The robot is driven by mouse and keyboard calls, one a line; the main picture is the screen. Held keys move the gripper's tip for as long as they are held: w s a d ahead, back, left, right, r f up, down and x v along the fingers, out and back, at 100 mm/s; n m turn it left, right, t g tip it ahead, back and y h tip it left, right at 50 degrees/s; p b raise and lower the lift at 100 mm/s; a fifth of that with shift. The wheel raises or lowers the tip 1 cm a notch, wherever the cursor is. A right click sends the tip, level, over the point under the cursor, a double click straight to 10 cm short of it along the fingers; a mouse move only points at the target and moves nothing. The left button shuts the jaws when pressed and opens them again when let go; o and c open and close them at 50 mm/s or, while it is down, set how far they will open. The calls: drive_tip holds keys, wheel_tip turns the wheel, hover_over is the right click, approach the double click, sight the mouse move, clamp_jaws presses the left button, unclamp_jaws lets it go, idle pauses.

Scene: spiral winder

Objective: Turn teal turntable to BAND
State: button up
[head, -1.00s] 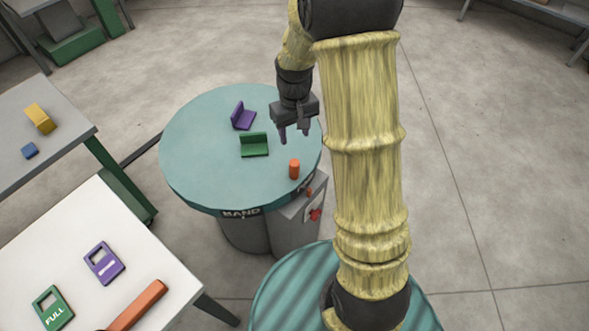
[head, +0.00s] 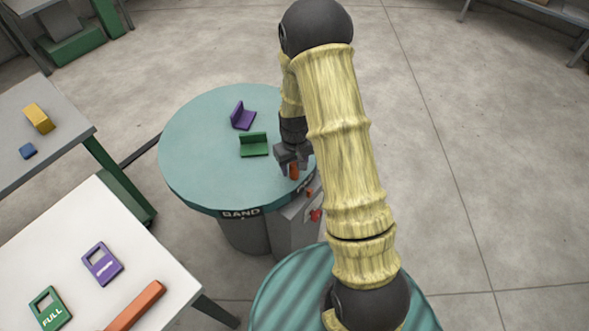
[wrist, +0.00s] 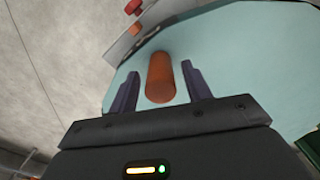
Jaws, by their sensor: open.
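The teal turntable (head: 205,165) is a round top on a grey drum, with a BAND label (head: 241,213) on its front rim. An orange upright peg (head: 294,171) stands near its right front edge. My gripper (head: 293,172) is at the peg, open, with its fingers pointing down. In the wrist view the orange peg (wrist: 160,78) stands between the two dark fingers (wrist: 159,92), with a gap visible on each side. A green bracket (head: 254,150) and a purple bracket (head: 243,117) sit on the turntable top.
A grey box with a red knob (head: 316,215) stands against the turntable's front right. A white table (head: 150,260) at lower left holds a purple tag (head: 102,264), a green FULL tag (head: 50,308) and an orange bar (head: 135,306). Open floor lies to the right.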

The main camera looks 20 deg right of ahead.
drive_tip(key=shift+f, duration=1.1)
drive_tip(key=shift+c, duration=0.4)
clamp_jaws()
drive_tip(key=shift+w, duration=0.15)
